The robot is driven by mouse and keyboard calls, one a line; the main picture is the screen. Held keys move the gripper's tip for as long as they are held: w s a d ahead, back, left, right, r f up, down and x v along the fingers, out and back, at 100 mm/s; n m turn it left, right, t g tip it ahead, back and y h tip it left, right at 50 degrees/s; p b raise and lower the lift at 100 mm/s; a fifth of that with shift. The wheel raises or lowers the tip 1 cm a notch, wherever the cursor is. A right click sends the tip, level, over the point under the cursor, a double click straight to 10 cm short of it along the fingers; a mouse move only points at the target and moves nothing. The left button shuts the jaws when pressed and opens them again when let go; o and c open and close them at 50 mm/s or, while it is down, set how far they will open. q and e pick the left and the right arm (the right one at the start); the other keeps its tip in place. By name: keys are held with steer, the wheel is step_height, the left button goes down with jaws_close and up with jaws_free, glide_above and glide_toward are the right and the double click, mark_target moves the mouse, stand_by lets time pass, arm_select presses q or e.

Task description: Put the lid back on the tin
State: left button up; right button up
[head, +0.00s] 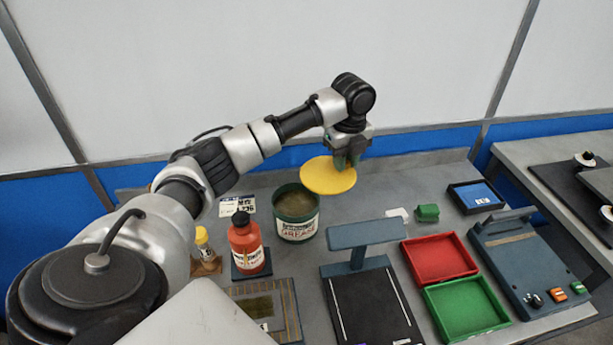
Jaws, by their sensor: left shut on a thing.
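The tin (296,224) is a dark green can labelled GREASE, standing upright and open on the grey bench. Brown-green contents show inside it. The lid (325,179) is a flat yellow disc. My left gripper (345,162) is shut on the lid near its far right edge and holds it above the bench, up and to the right of the tin in the picture. The lid looks apart from the tin; its exact height is hard to tell. My right gripper is not in view.
An orange-red bottle (246,246) and a small yellow-capped vial (204,242) stand left of the tin. A dark stand with a raised bar (364,234) is at front right. Red (439,258) and green (465,308) trays lie further right. A wall panel is behind the bench.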

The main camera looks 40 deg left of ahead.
mark_target(312, 165)
arm_select(q)
steer(key=s+a+f, duration=0.1)
steer(key=a, duration=0.1)
steer(key=s+a+f+p, duration=0.1)
steer(key=s+a+f, duration=0.2)
steer(key=a, duration=0.1)
steer(key=shift+s+a+f, duration=0.15)
step_height(312, 165, down, 4)
steer(key=shift+r+p, duration=0.1)
steer(key=shift+p, duration=0.45)
steer(key=shift+f, duration=0.25)
steer(key=shift+f, duration=0.15)
steer(key=o, duration=0.9)
